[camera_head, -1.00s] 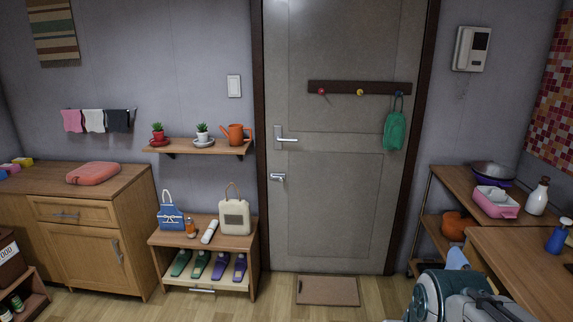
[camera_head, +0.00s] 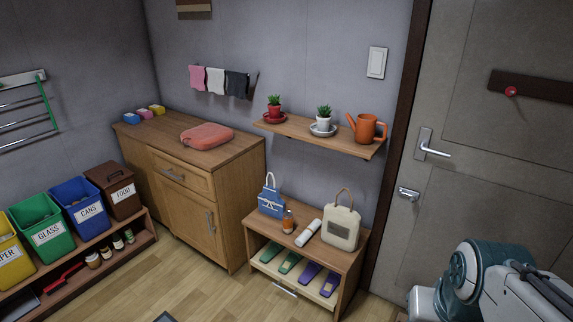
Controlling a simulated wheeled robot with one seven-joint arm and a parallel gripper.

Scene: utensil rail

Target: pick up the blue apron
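My arm shows at the lower right, in front of the door and well apart from the apron. My gripper's fingers are not in the picture, so whether they are open or shut is hidden.
A white roll-like item (camera_head: 308,233) and a cream bag (camera_head: 341,227) share the shelf top. A wall shelf (camera_head: 330,137) with plants and an orange watering can (camera_head: 367,128) hangs above. A wooden cabinet (camera_head: 190,205) stands left.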

